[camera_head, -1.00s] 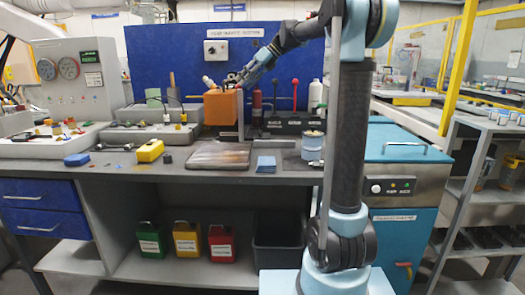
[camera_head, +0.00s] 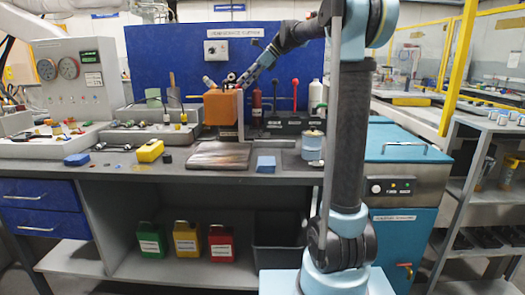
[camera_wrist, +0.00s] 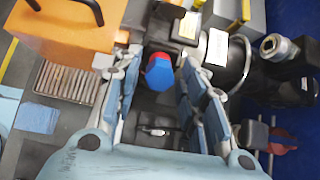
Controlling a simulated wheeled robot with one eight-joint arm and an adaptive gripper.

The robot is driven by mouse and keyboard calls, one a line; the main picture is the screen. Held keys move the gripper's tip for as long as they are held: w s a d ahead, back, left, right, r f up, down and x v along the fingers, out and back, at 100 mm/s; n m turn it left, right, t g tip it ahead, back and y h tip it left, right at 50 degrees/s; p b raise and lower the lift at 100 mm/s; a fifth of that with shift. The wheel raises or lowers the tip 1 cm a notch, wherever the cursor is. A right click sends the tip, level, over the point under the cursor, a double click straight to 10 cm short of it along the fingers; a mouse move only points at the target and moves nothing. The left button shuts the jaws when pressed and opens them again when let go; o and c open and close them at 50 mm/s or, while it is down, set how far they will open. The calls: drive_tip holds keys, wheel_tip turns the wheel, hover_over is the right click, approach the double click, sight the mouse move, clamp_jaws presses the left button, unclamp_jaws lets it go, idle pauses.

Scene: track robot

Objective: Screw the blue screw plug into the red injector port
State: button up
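In the wrist view a blue, faceted piece, which looks like the blue screw plug (camera_wrist: 158,76), shows between my fingers. Red shows right against its upper edge, possibly the red injector port (camera_wrist: 160,57). I cannot tell whether the plug is seated in it or only in line with it. My gripper (camera_wrist: 161,64) is open, with one finger on each side of the blue piece and gaps to both. In the head view my gripper (camera_head: 228,82) is over the back of the bench by the orange box; the plug is too small to make out there.
The orange box (camera_wrist: 75,25) with a black handle is close at the left of my fingers. Dark fittings with a metal nut (camera_wrist: 276,46) stand at the right. In the head view, a red cylinder (camera_head: 256,103) stands beside the box.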

drive_tip(key=n, duration=0.8)
drive_tip(key=shift+n, duration=0.3)
drive_tip(key=shift+n, duration=1.1)
drive_tip(key=n, duration=0.9)
drive_tip(key=shift+n, duration=0.4)
clamp_jaws()
